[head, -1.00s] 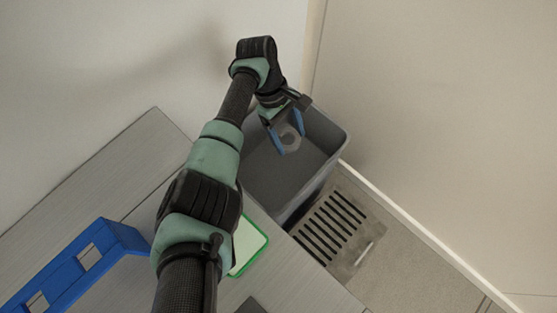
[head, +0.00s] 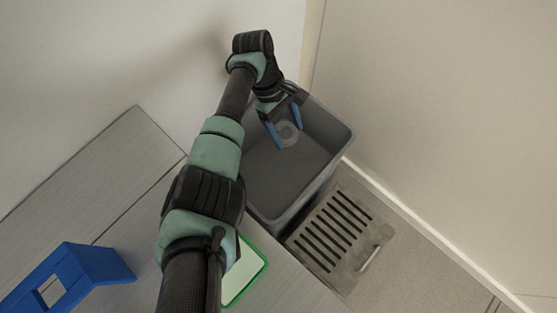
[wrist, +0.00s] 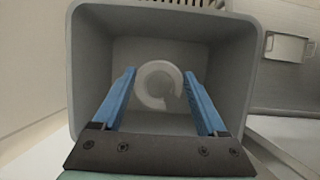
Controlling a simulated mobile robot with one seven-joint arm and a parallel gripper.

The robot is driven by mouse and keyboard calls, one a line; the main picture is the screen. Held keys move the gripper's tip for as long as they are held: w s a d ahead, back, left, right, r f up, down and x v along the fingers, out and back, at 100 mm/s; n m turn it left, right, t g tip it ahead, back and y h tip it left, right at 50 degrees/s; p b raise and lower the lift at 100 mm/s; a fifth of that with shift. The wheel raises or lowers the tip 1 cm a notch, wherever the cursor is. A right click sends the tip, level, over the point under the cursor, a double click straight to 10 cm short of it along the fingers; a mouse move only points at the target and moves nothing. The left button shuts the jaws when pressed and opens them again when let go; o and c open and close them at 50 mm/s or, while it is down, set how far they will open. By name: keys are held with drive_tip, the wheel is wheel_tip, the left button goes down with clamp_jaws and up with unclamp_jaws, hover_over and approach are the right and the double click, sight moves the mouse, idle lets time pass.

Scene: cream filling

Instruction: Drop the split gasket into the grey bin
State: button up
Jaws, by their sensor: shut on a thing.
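The split gasket is a pale grey flat ring (wrist: 143,88) with a gap at its lower right. It sits between the two blue fingers of my gripper (wrist: 160,75), which are shut on its sides. In the head view, the gasket (head: 296,138) and my gripper (head: 289,136) are over the opening of the grey bin (head: 336,126), towards its far end. The bin's walls (wrist: 95,60) surround the gasket in the wrist view. The visible bin floor looks empty. How far the gasket is above it I cannot tell.
A slotted metal floor grate (head: 375,257) lies beside the bin. The grey table (head: 75,185) is at the left. It bears a blue frame-like stand (head: 100,262) and a green-rimmed pale panel (head: 245,272), partly behind my arm. Walls stand behind and to the right.

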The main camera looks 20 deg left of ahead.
drive_tip(key=o, duration=1.2)
drive_tip(key=shift+o, duration=0.2)
drive_tip(key=v, duration=1.3)
drive_tip(key=shift+p, duration=0.45)
drive_tip(key=shift+a, duration=0.1)
